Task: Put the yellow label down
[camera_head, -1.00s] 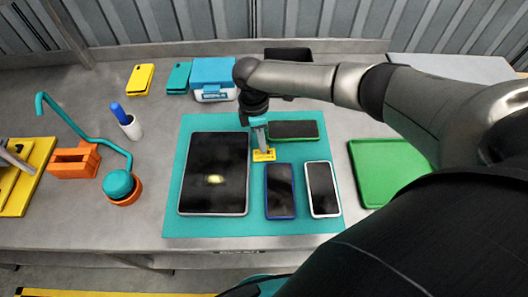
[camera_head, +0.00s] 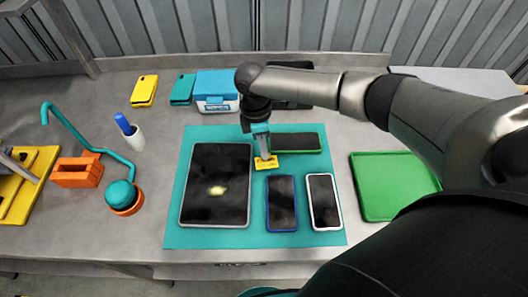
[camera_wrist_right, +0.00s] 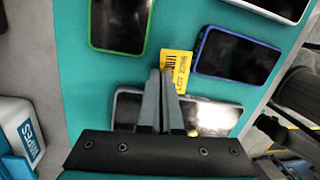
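The yellow label (camera_head: 266,163) is small, with black print and a barcode, in the gap between the tablet and the phones. It also shows in the right wrist view (camera_wrist_right: 176,72). My right gripper (camera_head: 264,154) points down at the label from above; its fingers (camera_wrist_right: 163,75) are close together with the label at their tips. I cannot tell whether the label touches the teal mat (camera_head: 190,238). On the mat lie a dark tablet (camera_head: 216,180), a green-edged phone (camera_head: 296,142), a blue-edged phone (camera_head: 282,203) and a white-edged phone (camera_head: 324,200). My left gripper is not in view.
A green tray (camera_head: 395,187) lies to the right of the mat. A blue-and-white box (camera_head: 217,90), a teal phone case (camera_head: 182,90) and a yellow one (camera_head: 144,90) stand behind. At left are an orange block (camera_head: 77,170), a lamp-like teal tool (camera_head: 121,194) and a cup (camera_head: 135,138).

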